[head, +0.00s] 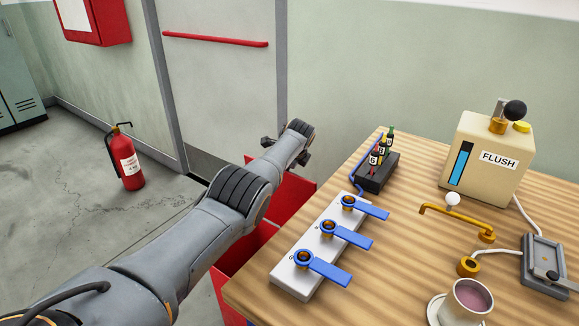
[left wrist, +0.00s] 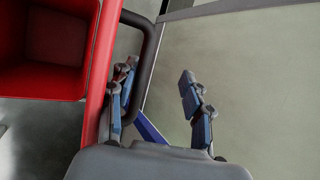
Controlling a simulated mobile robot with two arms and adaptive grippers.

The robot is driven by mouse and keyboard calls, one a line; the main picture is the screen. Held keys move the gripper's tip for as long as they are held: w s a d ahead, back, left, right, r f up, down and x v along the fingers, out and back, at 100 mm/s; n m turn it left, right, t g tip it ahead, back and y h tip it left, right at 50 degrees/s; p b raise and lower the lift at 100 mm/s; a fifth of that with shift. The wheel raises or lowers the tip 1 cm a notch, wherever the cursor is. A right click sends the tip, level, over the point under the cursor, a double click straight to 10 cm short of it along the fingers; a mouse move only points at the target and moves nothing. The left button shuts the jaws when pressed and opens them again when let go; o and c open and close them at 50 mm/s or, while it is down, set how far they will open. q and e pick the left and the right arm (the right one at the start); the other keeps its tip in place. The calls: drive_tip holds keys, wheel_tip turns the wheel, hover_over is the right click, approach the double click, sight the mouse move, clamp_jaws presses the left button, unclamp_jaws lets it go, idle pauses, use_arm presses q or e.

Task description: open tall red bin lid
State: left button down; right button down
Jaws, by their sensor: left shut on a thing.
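The tall red bin (head: 235,272) stands on the floor beside the table, partly hidden by my left arm. Its red lid (head: 292,190) is raised, tilted up on the far side. In the left wrist view the bin's hollow inside (left wrist: 48,42) is exposed, and the lid (left wrist: 100,62) shows nearly edge-on. A black bar handle (left wrist: 150,58) stands out from the lid. My left gripper (left wrist: 158,98) is at this handle, one finger between lid and bar, the other beyond the bar; it is shut on the handle. In the head view my left gripper (head: 288,148) is partly hidden behind its wrist.
The wooden table (head: 395,235) carries a white block with blue levers (head: 327,240), a bottle rack (head: 377,172), a beige FLUSH box (head: 488,160) and a cup (head: 470,302). A grey door (head: 225,80) stands behind. A fire extinguisher (head: 126,160) is on open floor at left.

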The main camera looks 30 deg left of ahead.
use_arm(q)
drive_tip(key=shift+w+d+f, duration=0.1)
drive_tip(key=shift+d+f, duration=0.35)
drive_tip(key=shift+f, duration=0.1)
drive_tip(key=c, duration=1.1)
unclamp_jaws()
drive_tip(key=shift+w+f, duration=0.35)
drive_tip(key=shift+f, duration=0.05)
drive_tip(key=c, duration=0.6)
drive_tip(key=shift+a+r, duration=0.1)
drive_tip(key=shift+r, duration=0.1)
drive_tip(key=shift+s, duration=0.1)
drive_tip(key=shift+r, duration=0.1)
